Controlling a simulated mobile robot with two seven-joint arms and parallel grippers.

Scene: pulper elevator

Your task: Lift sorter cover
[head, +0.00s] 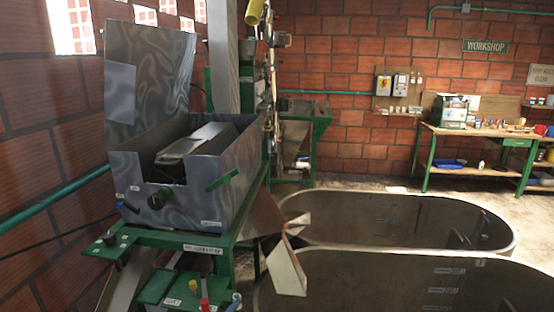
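The sorter (205,205) is a grey metal box on a green frame at the left of the head view. Its top is open, and a grey trough-like part (190,145) shows inside. A tall grey sheet-metal panel, which looks like the sorter cover (150,65), stands upright along the box's back left side. A smaller flat plate (121,93) shows on its left edge. A green handle-like bar (222,181) sits on the box's right wall. Neither of my grippers is in view.
Two large oval tanks, a rear one (400,200) and a front one (400,262), fill the floor at right. A metal chute (285,265) juts out beside the sorter. A green pipe (55,208) runs along the left brick wall. A workbench (470,135) stands at the back right.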

